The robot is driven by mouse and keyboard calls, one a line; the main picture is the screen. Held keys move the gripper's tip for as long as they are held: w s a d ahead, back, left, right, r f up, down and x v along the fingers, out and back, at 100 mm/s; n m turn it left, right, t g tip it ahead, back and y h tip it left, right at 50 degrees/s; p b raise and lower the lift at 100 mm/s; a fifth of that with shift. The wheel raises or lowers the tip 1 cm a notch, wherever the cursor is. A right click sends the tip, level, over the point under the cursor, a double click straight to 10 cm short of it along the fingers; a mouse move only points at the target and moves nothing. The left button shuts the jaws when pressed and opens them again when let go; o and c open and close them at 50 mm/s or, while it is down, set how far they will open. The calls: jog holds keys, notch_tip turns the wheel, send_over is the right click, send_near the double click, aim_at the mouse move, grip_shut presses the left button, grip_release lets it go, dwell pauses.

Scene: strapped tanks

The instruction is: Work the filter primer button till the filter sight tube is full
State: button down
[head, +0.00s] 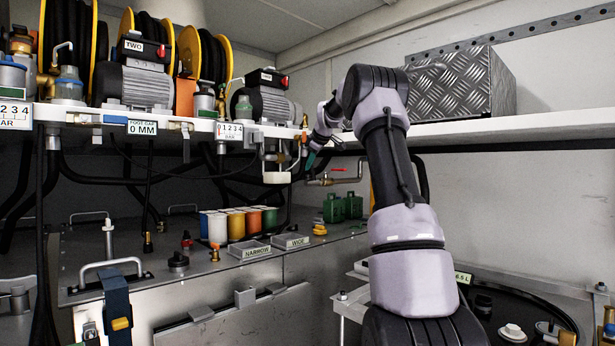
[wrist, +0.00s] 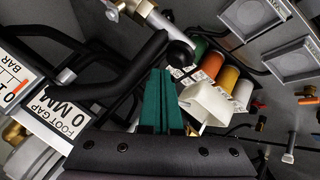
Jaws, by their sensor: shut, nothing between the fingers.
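My gripper (head: 311,161) is at the right end of the shelf in the head view, below its edge, beside a small white cup-like part (head: 278,177). In the wrist view its two green fingers (wrist: 162,92) are together with nothing between them. A black rounded end (wrist: 180,53) of a thick dark pipe or lever lies just beyond the fingertips; I cannot tell whether they touch. A white open box (wrist: 208,103) is right of the fingers. I cannot make out for certain the filter primer button or the sight tube, nor any level in it.
Pumps (head: 140,85) and hose reels stand on the white shelf (head: 400,131). Coloured cylinders (head: 235,224), two labelled trays (head: 255,252) and green cans (head: 343,207) sit on the tank top below. A red-handled valve (head: 336,178) is right of my gripper. Dark hoses hang under the shelf.

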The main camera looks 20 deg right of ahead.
jog(key=shift+f, duration=0.1)
dwell(0.3)
jog(key=shift+f, duration=0.3)
jog(key=shift+f, duration=0.5)
dwell(0.9)
jog(key=shift+r, duration=0.9)
jog(key=shift+r, duration=0.1)
jog(key=shift+r, duration=2.45)
